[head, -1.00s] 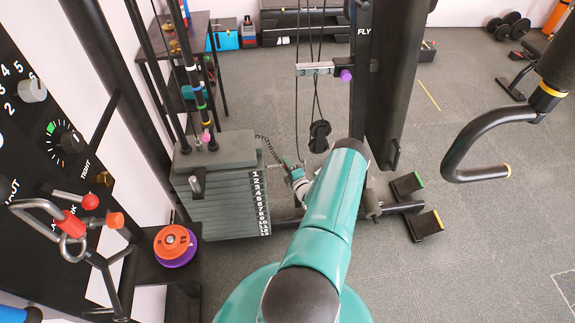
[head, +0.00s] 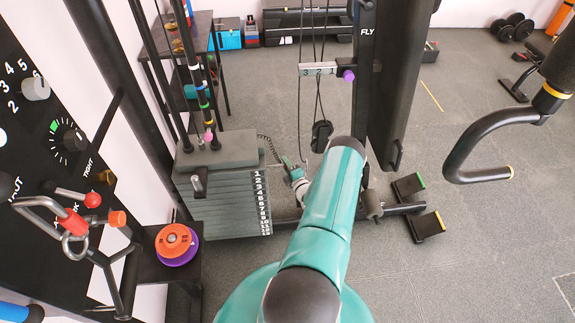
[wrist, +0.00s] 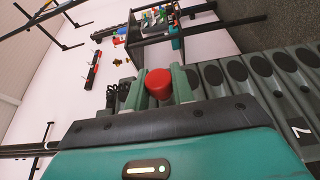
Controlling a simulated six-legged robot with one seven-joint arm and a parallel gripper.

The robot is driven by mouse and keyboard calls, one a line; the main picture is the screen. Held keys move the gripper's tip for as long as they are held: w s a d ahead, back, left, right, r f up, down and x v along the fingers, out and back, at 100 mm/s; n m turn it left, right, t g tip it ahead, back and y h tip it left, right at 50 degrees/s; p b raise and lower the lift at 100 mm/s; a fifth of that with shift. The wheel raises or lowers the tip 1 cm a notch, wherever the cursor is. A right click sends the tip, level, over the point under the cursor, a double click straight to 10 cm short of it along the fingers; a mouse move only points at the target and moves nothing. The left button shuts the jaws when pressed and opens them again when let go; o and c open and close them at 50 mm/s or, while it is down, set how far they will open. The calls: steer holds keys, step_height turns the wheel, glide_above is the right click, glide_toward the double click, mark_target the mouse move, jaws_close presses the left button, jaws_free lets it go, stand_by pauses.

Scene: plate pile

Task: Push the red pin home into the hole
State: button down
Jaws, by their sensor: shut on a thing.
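The red pin's round knob (wrist: 159,84) sits between the two green fingers of my gripper (wrist: 160,88) in the wrist view. The fingers are shut on it. The pin's shaft is hidden behind the knob, so I cannot tell whether its tip is in a hole. The grey weight stack (wrist: 240,88) runs along the right of the wrist view, with dark round openings in its plates and a white 7. In the head view my gripper (head: 294,172) is small, just right of the numbered weight stack (head: 225,205), partly hidden by my arm.
A dark coiled cord (head: 267,146) hangs between the stack and my gripper. A black upright (head: 400,80) stands behind my arm. A black handle (head: 480,150) hangs at the right. A shelf with orange and purple discs (head: 175,243) stands left. Open floor lies right.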

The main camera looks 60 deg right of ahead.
steer(key=shift+w+a, duration=1.75)
steer(key=shift+w, duration=0.3)
stand_by(0.7)
steer(key=c, duration=1.1)
jaws_free()
steer(key=shift+s, duration=0.1)
steer(key=v, duration=1.3)
steer(key=shift+s+a, duration=0.2)
steer(key=shift+s, duration=0.1)
steer(key=shift+s, duration=0.1)
